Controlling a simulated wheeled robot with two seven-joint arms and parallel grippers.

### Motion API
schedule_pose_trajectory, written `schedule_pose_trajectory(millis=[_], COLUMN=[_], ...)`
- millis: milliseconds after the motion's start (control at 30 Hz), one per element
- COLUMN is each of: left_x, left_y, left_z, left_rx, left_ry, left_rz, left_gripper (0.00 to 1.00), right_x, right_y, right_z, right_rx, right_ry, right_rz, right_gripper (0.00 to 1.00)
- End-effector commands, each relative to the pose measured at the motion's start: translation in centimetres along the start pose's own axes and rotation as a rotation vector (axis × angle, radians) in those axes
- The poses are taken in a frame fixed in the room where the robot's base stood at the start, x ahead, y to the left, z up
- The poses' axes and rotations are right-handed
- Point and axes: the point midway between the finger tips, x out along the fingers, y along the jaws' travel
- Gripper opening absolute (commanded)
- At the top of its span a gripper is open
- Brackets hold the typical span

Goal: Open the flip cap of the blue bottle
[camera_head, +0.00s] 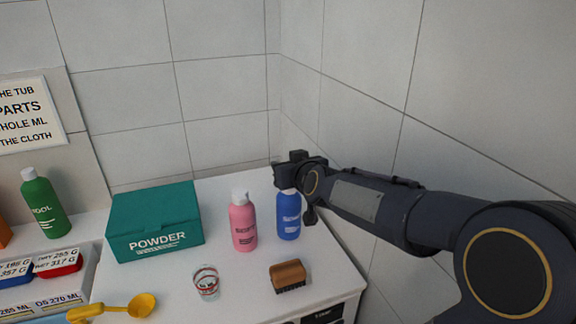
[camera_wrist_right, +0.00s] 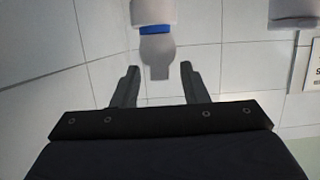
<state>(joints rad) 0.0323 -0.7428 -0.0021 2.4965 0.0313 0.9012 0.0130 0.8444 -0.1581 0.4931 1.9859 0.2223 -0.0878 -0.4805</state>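The blue bottle (camera_head: 288,217) stands upright on the white counter beside the pink bottle. My right gripper (camera_head: 289,172) is at its top and hides most of its cap in the head view. In the right wrist view, a white cap part with a blue band (camera_wrist_right: 154,30) and a pale rounded tab (camera_wrist_right: 157,52) show at the top. My right gripper (camera_wrist_right: 159,70) is open there, its fingers apart on either side of the tab's end. Contact is not clear, and I cannot tell whether the cap is flipped open. My left gripper is not in view.
The pink bottle (camera_head: 243,226) stands close left of the blue one. A teal powder box (camera_head: 155,220), a small glass (camera_head: 206,284), a brown brush (camera_head: 287,273) and a yellow scoop (camera_head: 142,303) are on the counter (camera_head: 235,285). A tiled wall rises close on the right.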

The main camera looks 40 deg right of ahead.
Motion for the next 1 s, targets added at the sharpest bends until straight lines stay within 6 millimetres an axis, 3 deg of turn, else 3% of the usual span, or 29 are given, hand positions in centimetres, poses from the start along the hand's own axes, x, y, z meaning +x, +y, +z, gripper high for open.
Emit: schedule_pose_trajectory(millis=[167,533,1000], left_x=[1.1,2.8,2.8], left_y=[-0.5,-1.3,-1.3], left_z=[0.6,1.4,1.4], left_rx=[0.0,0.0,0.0], left_ry=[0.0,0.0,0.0], left_rz=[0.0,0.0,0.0], left_gripper=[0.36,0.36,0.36], right_x=[-1.4,-7.1,-7.8], right_y=[-0.1,0.0,0.0], right_z=[0.2,0.1,0.1], right_rx=[-0.005,-0.001,0.0], right_ry=[0.006,0.002,-0.002], right_rz=[0.0,0.0,0.0], right_gripper=[0.4,0.4,0.4])
